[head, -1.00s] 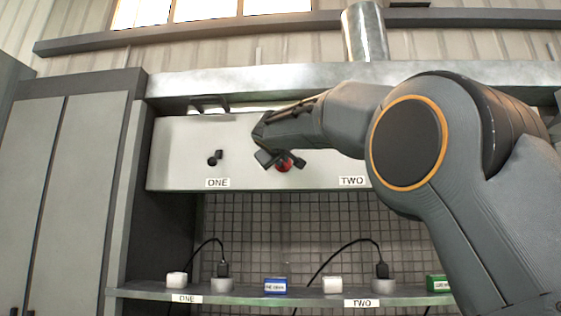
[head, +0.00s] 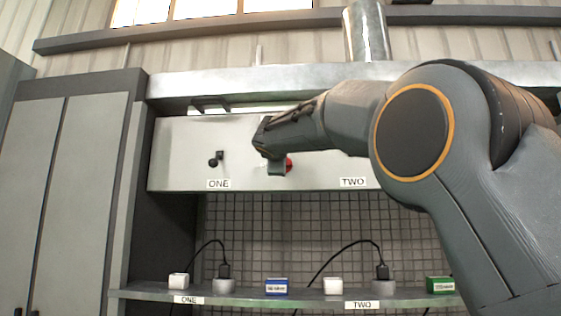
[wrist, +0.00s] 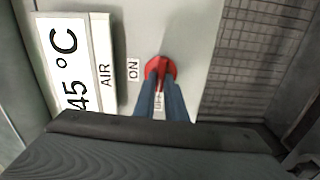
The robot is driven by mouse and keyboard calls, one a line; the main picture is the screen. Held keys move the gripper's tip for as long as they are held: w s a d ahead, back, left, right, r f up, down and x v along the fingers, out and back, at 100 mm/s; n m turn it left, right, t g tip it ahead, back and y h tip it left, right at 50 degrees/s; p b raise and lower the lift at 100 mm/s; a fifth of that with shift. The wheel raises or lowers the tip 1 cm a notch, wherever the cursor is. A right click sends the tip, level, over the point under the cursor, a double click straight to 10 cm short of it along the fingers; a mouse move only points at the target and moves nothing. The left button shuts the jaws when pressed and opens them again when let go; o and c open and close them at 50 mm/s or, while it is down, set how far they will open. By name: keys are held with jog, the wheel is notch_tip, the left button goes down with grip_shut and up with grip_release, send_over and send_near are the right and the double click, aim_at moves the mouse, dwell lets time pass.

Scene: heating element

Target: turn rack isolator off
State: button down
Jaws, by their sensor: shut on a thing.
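The rack isolator is a red rotary knob (wrist: 160,70) on a pale panel (head: 180,140). In the wrist view an ON label (wrist: 133,69) is beside it at the left, and an OFF label (wrist: 159,101) is partly hidden between my fingers. In the head view only a red edge of the knob (head: 289,164) shows beside my gripper (head: 276,168). My gripper (wrist: 161,92) is shut on the knob's red handle, which points down the wrist picture, toward the OFF label.
A display reading "45 °C" (wrist: 70,65) and an AIR label (wrist: 105,75) are left of the knob in the wrist view. A black switch (head: 216,159) sits above label ONE (head: 218,184). Below, a shelf (head: 230,300) holds plugs and small boxes; grey cabinets (head: 60,190) stand left.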

jog(key=shift+n, duration=0.5)
jog(key=c, duration=1.8)
grip_release()
jog(key=s+b, duration=0.3)
jog(key=s, duration=0.4)
jog(key=shift+s+a, duration=0.15)
jog(key=shift+s, duration=0.25)
